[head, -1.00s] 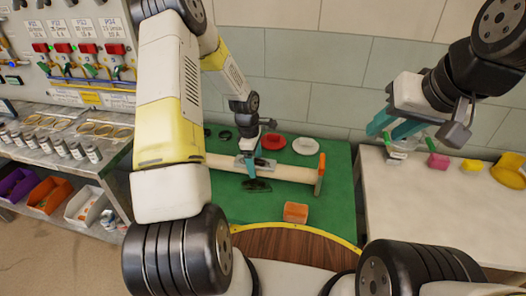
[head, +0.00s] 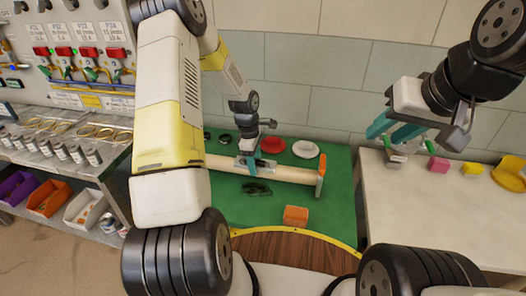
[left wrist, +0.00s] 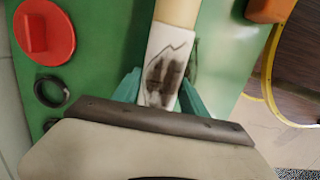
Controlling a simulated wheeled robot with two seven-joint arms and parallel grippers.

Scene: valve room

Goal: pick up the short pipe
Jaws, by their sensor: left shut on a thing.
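A cream pipe (head: 288,174) lies across the green mat, with an orange end piece (head: 320,174) at its right end. Its pale section with a dark, cracked-looking mark also shows in the left wrist view (left wrist: 168,50). My left gripper (head: 250,164) reaches down onto this section. In the left wrist view its teal fingers (left wrist: 160,95) are on both sides of the pipe, shut on it. The pipe's far left part is partly hidden by my arm.
On the green mat (head: 335,215) are a red disc (head: 272,146), a white disc (head: 305,149), a dark object (head: 256,188) and an orange block (head: 295,215). The pale table (head: 430,215) at right holds pink (head: 438,164) and yellow (head: 472,169) blocks. Its front is clear.

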